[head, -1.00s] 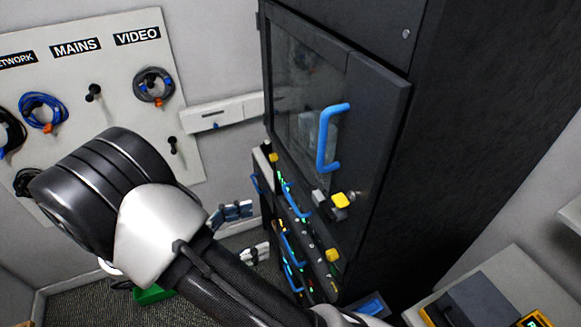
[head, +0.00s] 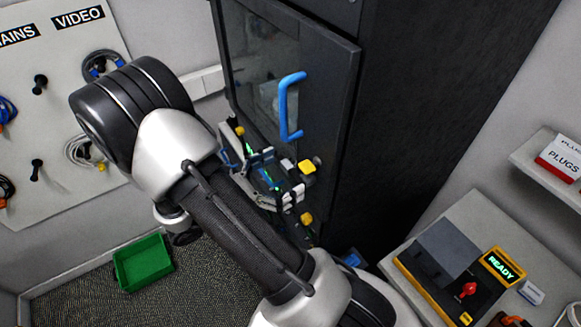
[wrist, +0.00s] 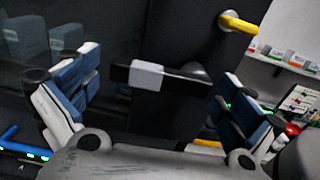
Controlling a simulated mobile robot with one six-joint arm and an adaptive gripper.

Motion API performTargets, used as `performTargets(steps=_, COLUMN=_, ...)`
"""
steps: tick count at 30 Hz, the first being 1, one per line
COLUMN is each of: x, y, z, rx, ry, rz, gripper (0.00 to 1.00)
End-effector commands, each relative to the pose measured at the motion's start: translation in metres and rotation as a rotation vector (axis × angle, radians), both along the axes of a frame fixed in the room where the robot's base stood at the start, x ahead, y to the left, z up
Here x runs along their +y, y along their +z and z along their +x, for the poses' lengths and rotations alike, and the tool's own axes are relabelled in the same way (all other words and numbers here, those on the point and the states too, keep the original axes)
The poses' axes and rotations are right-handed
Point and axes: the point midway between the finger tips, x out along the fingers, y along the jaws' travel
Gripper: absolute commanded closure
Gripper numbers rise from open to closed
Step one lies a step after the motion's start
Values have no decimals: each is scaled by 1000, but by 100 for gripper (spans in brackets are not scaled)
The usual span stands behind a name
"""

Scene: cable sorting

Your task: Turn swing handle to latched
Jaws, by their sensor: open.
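The dark cabinet (head: 335,130) has a glazed door (head: 265,60) with a blue pull (head: 289,105). A yellow piece (head: 306,166) shows at the door's lower right; in the wrist view a yellow lever-like piece (wrist: 238,22) juts from a black panel, upper right. My gripper (head: 275,180) is open in front of the cabinet, below the blue pull. In the wrist view its blue-and-white fingers (wrist: 158,85) stand apart, with a dark bar carrying a pale grey block (wrist: 147,75) between them. I cannot tell whether this bar is the swing handle or whether the fingers touch it.
Another yellow piece (head: 306,218) is lower on the cabinet. A bench device reading READY (head: 465,275) and a PLUGS box (head: 562,158) are at right. A green bin (head: 143,262) is on the floor at left. A cable board (head: 50,130) hangs on the left wall.

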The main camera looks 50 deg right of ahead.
Motion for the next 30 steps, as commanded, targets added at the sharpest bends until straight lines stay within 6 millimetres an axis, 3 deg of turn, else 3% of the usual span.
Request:
performTargets(steps=6, x=-16, y=0, z=-4, rx=0, ry=-2, rz=1, gripper=0)
performTargets(steps=14, x=-17, y=0, z=-4, rx=0, ry=0, rz=1, gripper=0)
performTargets(steps=30, x=-17, y=0, z=-3, rx=0, ry=2, rz=0, gripper=35)
